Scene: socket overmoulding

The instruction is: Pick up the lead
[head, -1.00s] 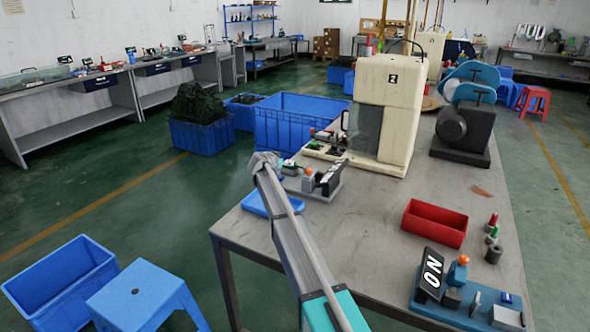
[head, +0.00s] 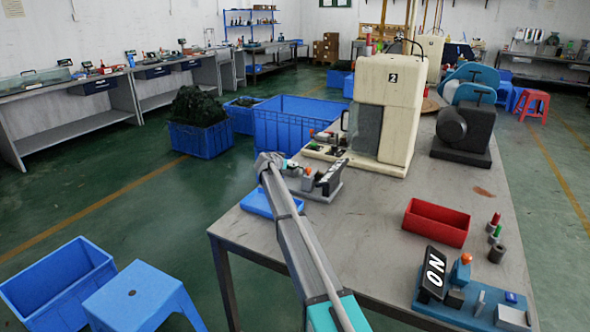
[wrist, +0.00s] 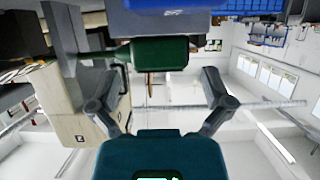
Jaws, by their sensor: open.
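My gripper (wrist: 162,78) is open in the wrist view, with its two fingers wide apart. A dark green rounded body (wrist: 158,54) with a narrow neck on its left lies across the view just beyond the fingertips; the fingers are not closed on it. I cannot tell whether it is part of the lead, and I cannot make out the lead clearly in either view. In the head view my arm reaches over the left edge of the table (head: 355,225), ending beside a small grey fixture (head: 322,190); the fingers are too small and hidden to judge there.
A blue tray (head: 256,203) lies at the table's left edge, beside my arm. A cream machine (head: 388,105) stands behind the fixture. The table middle is clear.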

